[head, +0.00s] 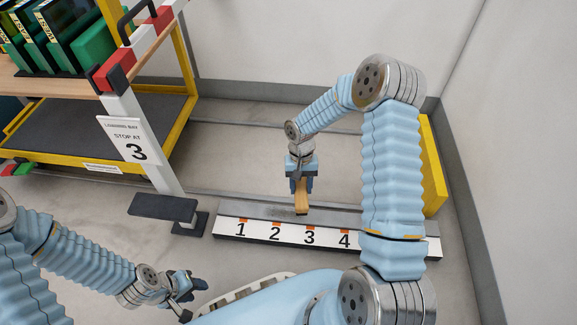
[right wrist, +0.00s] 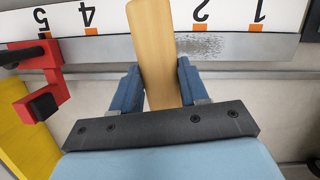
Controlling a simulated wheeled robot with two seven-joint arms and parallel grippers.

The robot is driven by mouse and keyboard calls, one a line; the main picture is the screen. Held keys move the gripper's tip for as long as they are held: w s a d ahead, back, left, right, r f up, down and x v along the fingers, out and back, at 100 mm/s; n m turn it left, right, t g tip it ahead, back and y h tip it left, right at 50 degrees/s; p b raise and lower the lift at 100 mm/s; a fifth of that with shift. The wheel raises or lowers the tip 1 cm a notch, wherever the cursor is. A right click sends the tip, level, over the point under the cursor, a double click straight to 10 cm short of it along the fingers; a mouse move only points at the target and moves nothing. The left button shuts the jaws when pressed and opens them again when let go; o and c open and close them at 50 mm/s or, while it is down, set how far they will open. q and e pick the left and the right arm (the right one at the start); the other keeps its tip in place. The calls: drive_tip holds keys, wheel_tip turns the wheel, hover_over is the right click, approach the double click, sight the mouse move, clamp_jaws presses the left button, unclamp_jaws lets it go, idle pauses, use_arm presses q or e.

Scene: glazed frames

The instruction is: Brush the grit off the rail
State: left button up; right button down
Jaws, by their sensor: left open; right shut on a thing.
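The grey rail (head: 335,212) runs along the floor behind a white strip numbered 1 to 5; it also shows in the right wrist view (right wrist: 275,46). A patch of dark grit (right wrist: 207,47) lies on the rail around number 2. My right gripper (head: 301,188) is shut on the wooden brush (head: 301,197), held pointing down at the rail near number 3. In the right wrist view the brush (right wrist: 152,40) sits between the blue fingers; its bristles are hidden, so I cannot tell whether it touches. My left gripper (head: 184,286) is open and empty at lower left.
A red piece (right wrist: 35,88) stands by number 5, near a yellow block (head: 433,165).

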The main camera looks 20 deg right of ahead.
sight(306, 186)
drive_tip(key=f, duration=0.1)
drive_tip(key=d+f, duration=0.1)
drive_tip(key=shift+s+f+m, duration=0.3)
drive_tip(key=shift+s+m, duration=0.1)
drive_tip(key=shift+d+f, duration=0.1)
drive_tip(key=shift+f, duration=0.2)
drive_tip(key=shift+w+d+b+x, duration=0.1)
drive_tip(key=shift+w+b+x, duration=0.1)
drive_tip(key=shift+b+x, duration=0.55)
drive_tip(key=shift+w+d+b+x, duration=0.15)
drive_tip(key=shift+b+x, duration=0.35)
drive_tip(key=shift+x, duration=0.55)
drive_tip(key=shift+w+b+x, duration=0.25)
drive_tip(key=shift+b+x, duration=0.35)
drive_tip(key=shift+x, duration=0.3)
drive_tip(key=shift+w+b+x, duration=0.25)
drive_tip(key=shift+b+x, duration=0.55)
drive_tip(key=shift+x, duration=0.35)
